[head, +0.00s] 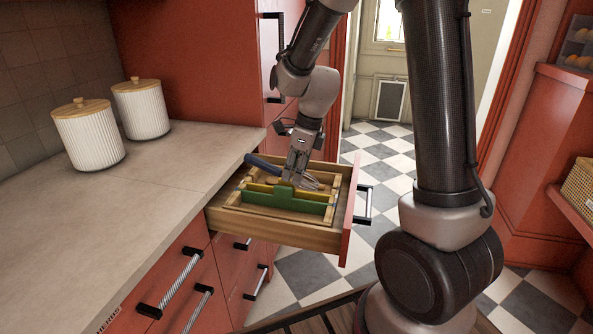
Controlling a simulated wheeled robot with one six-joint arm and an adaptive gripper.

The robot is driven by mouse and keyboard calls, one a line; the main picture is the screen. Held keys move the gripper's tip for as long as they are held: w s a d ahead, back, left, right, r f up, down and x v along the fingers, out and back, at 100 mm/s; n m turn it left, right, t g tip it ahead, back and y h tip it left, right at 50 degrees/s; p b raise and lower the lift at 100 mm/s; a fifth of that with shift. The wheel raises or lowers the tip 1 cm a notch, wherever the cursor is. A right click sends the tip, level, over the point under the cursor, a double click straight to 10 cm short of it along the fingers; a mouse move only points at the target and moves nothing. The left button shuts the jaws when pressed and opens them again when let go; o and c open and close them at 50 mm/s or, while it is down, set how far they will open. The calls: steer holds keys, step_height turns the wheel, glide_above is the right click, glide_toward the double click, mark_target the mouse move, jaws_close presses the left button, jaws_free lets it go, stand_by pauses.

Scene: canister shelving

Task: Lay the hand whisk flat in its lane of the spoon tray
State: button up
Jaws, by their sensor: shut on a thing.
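The hand whisk (261,163) has a dark blue handle pointing left and pale wire loops to the right. My gripper (294,174) points down over the open drawer and is shut on the whisk around its middle, hiding part of it. The whisk looks roughly level, at or just above the spoon tray; I cannot tell whether it touches. The spoon tray (232,201) is a light wooden frame inside the drawer.
The wooden drawer (279,234) with a red front (350,214) is pulled out beside the grey counter (135,205). Two ribbed white canisters with wooden lids stand at the counter's back, the nearer one (89,140) at left. The counter's front is clear.

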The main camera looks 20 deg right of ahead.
steer(key=shift+f, duration=0.1)
steer(key=shift+s+d+f+x, duration=0.1)
steer(key=shift+s+d+x, duration=0.2)
steer(key=shift+x, duration=1.35)
steer(key=shift+s+d+f+x, duration=0.15)
steer(key=shift+d+x, duration=0.2)
steer(key=shift+x, duration=1.3)
steer(key=shift+s+d+f+x, duration=0.1)
steer(key=shift+s+d+x, duration=0.2)
steer(key=shift+x, duration=1.35)
steer(key=shift+f, duration=0.3)
steer(key=o, duration=1.1)
steer(key=shift+w, duration=0.1)
steer(key=v, duration=1.2)
